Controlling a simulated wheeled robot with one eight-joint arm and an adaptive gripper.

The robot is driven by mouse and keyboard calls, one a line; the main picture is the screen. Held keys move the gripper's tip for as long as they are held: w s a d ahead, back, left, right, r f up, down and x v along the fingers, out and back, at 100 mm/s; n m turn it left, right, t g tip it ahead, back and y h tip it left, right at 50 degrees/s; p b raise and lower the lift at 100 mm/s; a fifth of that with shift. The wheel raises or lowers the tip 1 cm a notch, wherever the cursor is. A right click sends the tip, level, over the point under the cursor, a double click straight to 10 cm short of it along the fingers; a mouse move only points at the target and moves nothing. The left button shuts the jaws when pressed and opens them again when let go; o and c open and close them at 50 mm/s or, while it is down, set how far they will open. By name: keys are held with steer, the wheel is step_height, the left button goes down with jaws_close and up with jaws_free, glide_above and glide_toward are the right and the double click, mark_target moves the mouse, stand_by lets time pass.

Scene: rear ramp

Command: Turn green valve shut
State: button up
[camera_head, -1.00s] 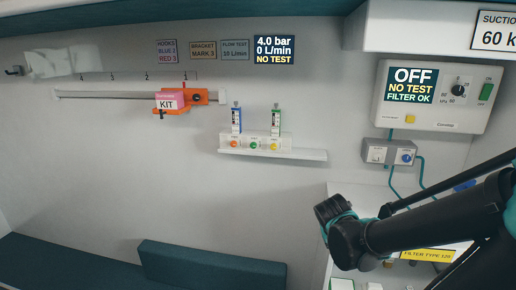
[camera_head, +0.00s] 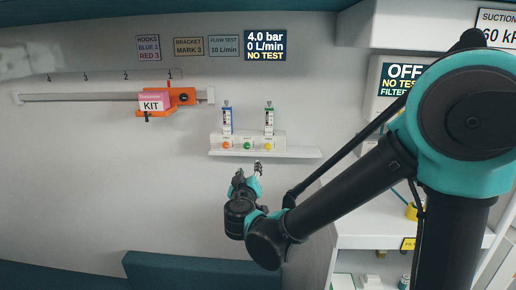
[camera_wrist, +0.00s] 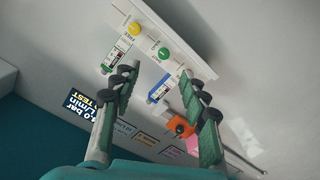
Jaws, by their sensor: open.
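The green valve (camera_head: 247,146) is the middle round knob on a white wall unit, between an orange knob (camera_head: 225,145) and a yellow knob (camera_head: 268,146). It also shows in the wrist view (camera_wrist: 164,53), ahead of my fingers. My gripper (camera_head: 257,168) is just below the unit's shelf in the head view, apart from the knob. In the wrist view its two fingers (camera_wrist: 160,80) are spread and empty. The green knob's exact turn angle is too small to tell. The orange knob seems hidden behind the right finger in the wrist view.
Two upright flowmeters, blue (camera_head: 227,121) and green (camera_head: 269,121), stand above the knobs. A white shelf (camera_head: 298,153) juts out below them. An orange bracket (camera_head: 183,97) with a pink kit sits on the rail to the left. A display (camera_head: 265,45) reads 4.0 bar, 0 L/min.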

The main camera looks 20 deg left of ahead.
mark_target(247, 146)
steer(key=shift+y, duration=0.4)
steer(key=x, duration=0.5)
steer(key=a+x, duration=0.1)
steer(key=x, duration=0.5)
steer(key=r+x, duration=0.1)
steer(key=x, duration=0.5)
steer(key=shift+s+a, duration=0.25)
jaws_close()
